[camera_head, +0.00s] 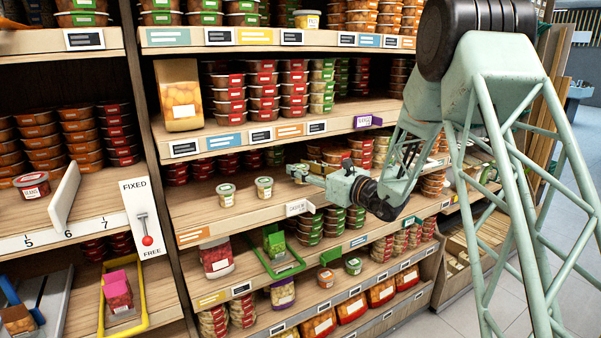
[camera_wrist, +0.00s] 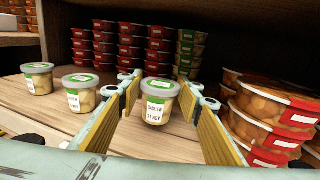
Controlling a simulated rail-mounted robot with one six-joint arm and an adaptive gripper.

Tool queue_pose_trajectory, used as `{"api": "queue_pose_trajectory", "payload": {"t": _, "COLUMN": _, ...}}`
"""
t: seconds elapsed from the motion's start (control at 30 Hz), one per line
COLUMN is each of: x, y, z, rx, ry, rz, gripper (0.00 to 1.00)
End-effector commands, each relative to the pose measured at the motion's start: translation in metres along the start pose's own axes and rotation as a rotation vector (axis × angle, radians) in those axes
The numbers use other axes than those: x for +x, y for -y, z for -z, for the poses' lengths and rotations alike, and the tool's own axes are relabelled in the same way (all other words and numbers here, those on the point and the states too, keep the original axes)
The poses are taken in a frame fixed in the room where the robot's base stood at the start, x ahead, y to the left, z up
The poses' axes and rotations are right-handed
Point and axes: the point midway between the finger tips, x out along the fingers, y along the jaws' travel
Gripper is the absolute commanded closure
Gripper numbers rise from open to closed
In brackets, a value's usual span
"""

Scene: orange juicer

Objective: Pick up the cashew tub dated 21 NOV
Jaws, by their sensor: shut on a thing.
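The cashew tub (camera_wrist: 158,107) is a small clear tub with a grey and green lid and a white label reading CASHEW 21 NOV. It sits upright between the yellow-padded fingers of my gripper (camera_wrist: 161,88) in the wrist view, and the gripper is shut on it. In the head view my gripper (camera_head: 300,173) reaches in from the right over the middle shelf, and I cannot make out the held tub there. I cannot tell whether its base touches the shelf.
Red-lidded stacks (camera_wrist: 120,42) stand behind the tub. Orange-filled tubs (camera_wrist: 268,108) are stacked close to the right finger. The shelf above (camera_head: 260,133) overhangs this space. Bare shelf board (camera_head: 195,212) lies left of the similar tubs.

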Motion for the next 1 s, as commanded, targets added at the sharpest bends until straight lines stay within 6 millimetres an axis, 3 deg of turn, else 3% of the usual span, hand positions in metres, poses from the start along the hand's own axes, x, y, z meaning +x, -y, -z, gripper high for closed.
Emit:
{"api": "queue_pose_trajectory", "payload": {"t": 0.2, "x": 0.0, "y": 0.0, "z": -0.019, "rx": -0.001, "ry": 0.001, "rz": 0.0, "gripper": 0.8}}
{"api": "queue_pose_trajectory", "payload": {"t": 0.47, "x": -0.027, "y": -0.009, "z": -0.02, "rx": -0.001, "ry": -0.001, "rz": 0.001, "gripper": 0.8}}
{"api": "queue_pose_trajectory", "payload": {"t": 1.0, "x": -0.12, "y": -0.042, "z": -0.029, "rx": 0.0, "ry": 0.0, "rz": 0.001, "gripper": 0.8}}
